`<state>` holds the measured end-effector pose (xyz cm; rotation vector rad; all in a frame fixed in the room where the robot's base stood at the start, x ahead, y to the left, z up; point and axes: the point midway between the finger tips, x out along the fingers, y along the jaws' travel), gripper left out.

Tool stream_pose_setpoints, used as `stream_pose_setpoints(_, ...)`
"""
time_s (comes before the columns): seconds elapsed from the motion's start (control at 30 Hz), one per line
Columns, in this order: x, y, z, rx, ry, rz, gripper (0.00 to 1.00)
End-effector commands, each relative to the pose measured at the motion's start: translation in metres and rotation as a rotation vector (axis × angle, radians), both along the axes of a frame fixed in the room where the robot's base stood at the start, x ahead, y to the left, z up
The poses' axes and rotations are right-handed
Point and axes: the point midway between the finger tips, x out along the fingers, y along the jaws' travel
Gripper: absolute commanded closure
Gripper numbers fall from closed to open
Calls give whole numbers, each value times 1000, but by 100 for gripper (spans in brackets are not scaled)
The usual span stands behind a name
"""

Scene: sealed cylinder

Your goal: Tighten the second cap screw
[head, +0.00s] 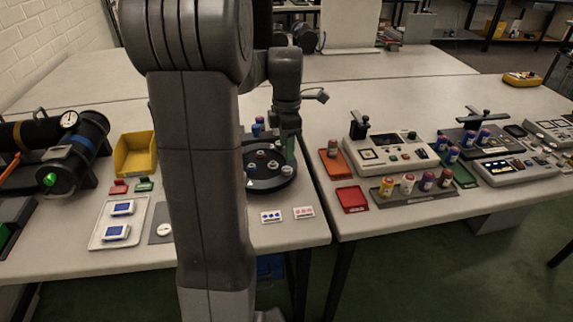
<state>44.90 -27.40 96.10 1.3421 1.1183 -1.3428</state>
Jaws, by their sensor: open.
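A round black fixture (272,182) sits on the left table, just right of my arm, with several small screw heads and pins on its top. One reddish screw head (260,155) and a pale one (287,170) show there; I cannot tell which is the second cap screw. My gripper (289,150) is over the right rear part of the fixture, pointing down. It is open, but its fingertips are small and dark. A green thing shows at the gripper's lower end; I cannot tell whether they touch. My arm hides the fixture's left side.
A yellow bin (135,154), a white tray (112,237) and black cylinders (85,145) stand left. Devices and several vials (406,184) fill the right table. The back tables are mostly clear.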

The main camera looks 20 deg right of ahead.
Motion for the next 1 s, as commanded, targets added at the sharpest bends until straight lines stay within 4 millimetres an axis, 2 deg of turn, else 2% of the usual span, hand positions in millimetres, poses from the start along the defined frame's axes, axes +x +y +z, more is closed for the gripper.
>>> stream_pose_setpoints(0.1, -1, 1, -27, 2, 5, 0, 53)
stream_pose_setpoints(0.3, 0, 0, -58, 1, 2, 0, 53)
stream_pose_setpoints(0.5, 0, 0, -71, 0, 1, -1, 53)
stream_pose_setpoints(0.77, 0, 0, -72, 0, 0, -1, 53)
stream_pose_setpoints(0.87, 0, 0, -72, 0, 0, -1, 69)
stream_pose_setpoints(1.0, 0, 0, -71, 0, 0, -1, 96)
